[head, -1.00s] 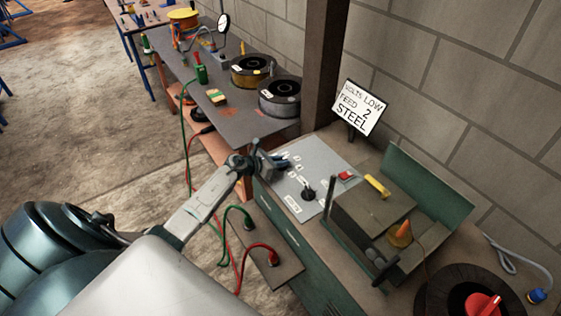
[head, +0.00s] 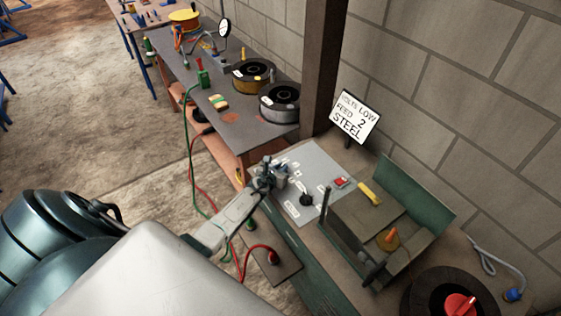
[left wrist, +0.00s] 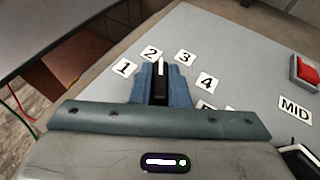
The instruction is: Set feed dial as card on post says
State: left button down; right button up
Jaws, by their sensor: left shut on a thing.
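The card (head: 355,117) on a small stand beside the post (head: 322,70) reads VOLTS LOW, FEED 2, STEEL. The grey control panel (head: 318,165) lies on the bench below it. My left gripper (head: 283,180) is at the panel's left part. In the left wrist view its blue fingers (left wrist: 160,85) are shut on the feed dial (left wrist: 160,82), a black knob with a white pointer line. Labels 1, 2 (left wrist: 152,54), 3 (left wrist: 185,57) and 4 fan around it. The pointer aims up between 2 and 3, nearer 2. My right gripper is out of view.
A second black knob (head: 306,200) and a red switch (head: 341,182) are on the panel, close to my gripper. A MID label (left wrist: 294,106) shows in the wrist view. A brown-topped box (head: 370,220) stands to the right. Wire spools (head: 279,103) stand on the bench behind.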

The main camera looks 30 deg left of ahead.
pick_arm(q)
jog(key=shift+d+n+g+y+p, duration=0.1)
jog(key=shift+n+g+y+p, duration=0.2)
jog(key=shift+n+y+p, duration=0.55)
jog(key=shift+n+y, duration=0.25)
jog(key=shift+y, duration=0.2)
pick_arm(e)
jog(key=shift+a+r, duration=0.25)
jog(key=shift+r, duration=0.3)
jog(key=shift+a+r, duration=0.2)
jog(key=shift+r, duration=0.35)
pick_arm(q)
jog(key=c, duration=1.4)
grip_release()
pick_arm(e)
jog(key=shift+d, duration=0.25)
pick_arm(q)
jog(key=shift+s, duration=0.15)
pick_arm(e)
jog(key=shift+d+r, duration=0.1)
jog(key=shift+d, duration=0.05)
